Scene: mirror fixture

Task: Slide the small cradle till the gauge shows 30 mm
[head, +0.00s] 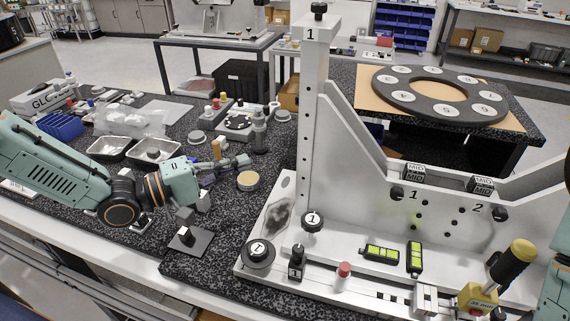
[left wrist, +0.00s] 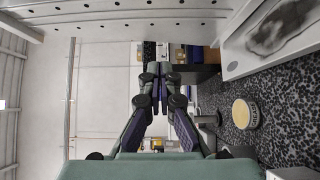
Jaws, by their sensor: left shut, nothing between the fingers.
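The large white fixture (head: 345,200) stands at the right of the dark speckled table. A small silver block (head: 425,298), which may be the small cradle, sits on the rail along its front edge. Two small black devices with green-yellow faces (head: 381,253) lie on the fixture base; I cannot tell whether either is the gauge, and no millimetre reading is legible. My left gripper (head: 246,160) is shut and empty, left of the fixture and well apart from the block. Its closed fingers also show in the left wrist view (left wrist: 160,78). My right gripper is out of view.
A yellow box with a black, yellow-topped handle (head: 478,298) stands right of the silver block. A red-capped post (head: 343,272) and black knobs stand on the base. A round tan-topped tin (head: 248,181) lies near my left gripper. Trays (head: 110,148) are farther left.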

